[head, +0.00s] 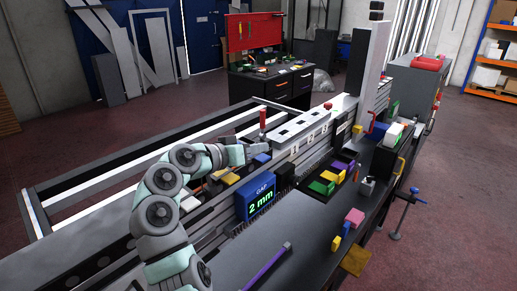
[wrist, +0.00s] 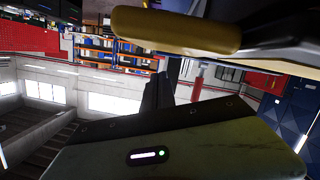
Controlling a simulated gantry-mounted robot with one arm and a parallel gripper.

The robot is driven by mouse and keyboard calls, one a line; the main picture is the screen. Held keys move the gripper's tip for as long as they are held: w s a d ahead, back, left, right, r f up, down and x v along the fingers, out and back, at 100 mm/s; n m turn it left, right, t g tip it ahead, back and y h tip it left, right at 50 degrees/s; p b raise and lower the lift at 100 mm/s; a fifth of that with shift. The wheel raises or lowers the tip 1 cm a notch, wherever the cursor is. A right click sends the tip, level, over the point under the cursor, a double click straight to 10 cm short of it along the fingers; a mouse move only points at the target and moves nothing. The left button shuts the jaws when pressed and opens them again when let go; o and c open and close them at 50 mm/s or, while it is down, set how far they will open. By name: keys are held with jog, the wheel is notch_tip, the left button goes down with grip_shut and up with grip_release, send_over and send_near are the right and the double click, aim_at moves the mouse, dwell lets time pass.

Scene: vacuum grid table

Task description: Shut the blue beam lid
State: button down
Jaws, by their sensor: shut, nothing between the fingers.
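My arm reaches in from the lower left in the head view and ends at my gripper (head: 256,151), beside the long grey beam. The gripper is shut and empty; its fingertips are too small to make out. A small dark blue piece (head: 262,159) shows right by the gripper; I cannot tell if it is the blue lid, nor whether they touch. A blue block (head: 256,203) with a display reading "GAP 2 mm" stands in front. In the wrist view a rounded yellow part (wrist: 175,30) crosses the top, close to the camera. No lid is clear there.
The grey beam carries numbered marks (head: 296,150). A red-topped upright handle (head: 262,121) stands behind my gripper. A purple-edged bar (head: 267,266) lies on the dark front surface, otherwise mostly clear.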

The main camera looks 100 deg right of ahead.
jog(key=w+a+r+p, duration=0.2)
jog(key=w+a+r, duration=0.3)
jog(key=w+r, duration=0.1)
jog(key=shift+w+a, duration=0.15)
jog(key=shift+a, duration=0.25)
jog(key=shift+w+a+r, duration=0.1)
jog(key=shift+w+a, duration=0.25)
jog(key=shift+a, duration=0.1)
